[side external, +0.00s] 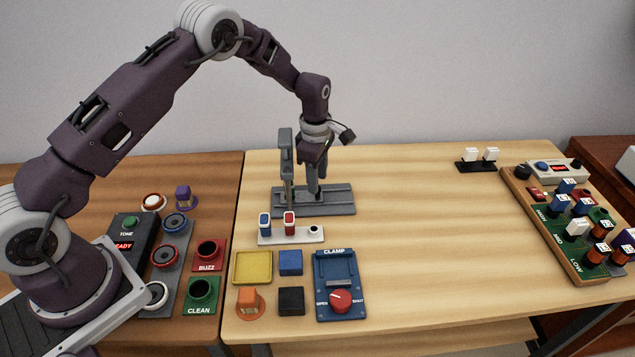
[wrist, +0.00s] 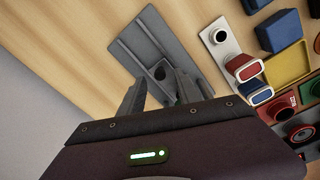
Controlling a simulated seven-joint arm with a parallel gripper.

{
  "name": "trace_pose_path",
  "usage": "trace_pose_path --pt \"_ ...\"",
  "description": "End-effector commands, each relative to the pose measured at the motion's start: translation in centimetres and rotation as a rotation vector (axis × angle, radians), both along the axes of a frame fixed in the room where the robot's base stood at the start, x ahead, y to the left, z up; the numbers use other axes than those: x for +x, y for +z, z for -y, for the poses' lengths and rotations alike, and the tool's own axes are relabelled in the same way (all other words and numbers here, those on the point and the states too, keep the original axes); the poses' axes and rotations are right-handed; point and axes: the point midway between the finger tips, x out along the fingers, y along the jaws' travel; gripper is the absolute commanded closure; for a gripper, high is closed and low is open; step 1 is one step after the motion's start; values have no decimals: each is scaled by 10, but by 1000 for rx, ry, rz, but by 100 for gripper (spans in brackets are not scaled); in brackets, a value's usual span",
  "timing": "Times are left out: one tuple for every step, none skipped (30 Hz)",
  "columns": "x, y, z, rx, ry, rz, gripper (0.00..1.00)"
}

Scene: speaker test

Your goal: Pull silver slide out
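A grey metal fixture stands on the light table in the side view, with a flat slotted base (side external: 335,208) and a tall upright post (side external: 286,165) at its left. I cannot tell for sure which part is the silver slide. The grooved base plate (wrist: 133,44) also shows in the wrist view, with a small block with a dark round top (wrist: 161,72) near its middle. My gripper (side external: 314,192) points down just right of the post, low over the base. In the wrist view my gripper (wrist: 155,85) has its fingers apart; contact with the fixture is unclear.
A white strip (side external: 302,236) with blue and red switches stands close in front of the fixture. The blue clamp box (side external: 341,305), yellow tray (side external: 236,268) and small blocks lie nearer. A button panel (side external: 530,212) stands far right. The table's middle right is clear.

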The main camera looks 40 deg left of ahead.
Motion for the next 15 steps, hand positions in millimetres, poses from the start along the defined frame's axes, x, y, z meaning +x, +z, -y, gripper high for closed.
trace_pose_path --pt "0 -9 0 0 0 -2 60" --pt "0 -12 0 0 -1 -2 60" --pt "1 -16 0 0 -1 -1 60" --pt "1 -18 0 0 -1 -1 60" --pt "1 -20 0 0 -1 0 60" --pt "1 -21 0 -1 -1 0 60" --pt "1 -22 0 -1 -2 0 60" --pt "1 -22 0 -1 -2 0 60" --pt "1 -22 0 -1 -2 0 60" --pt "1 -22 0 -1 -2 0 60" --pt "1 -22 0 -1 -2 0 60" --pt "1 -22 0 -1 -2 0 60" --pt "1 -22 0 0 -2 0 64" --pt "1 -22 0 0 -2 0 70" --pt "1 -22 0 0 -2 0 78"
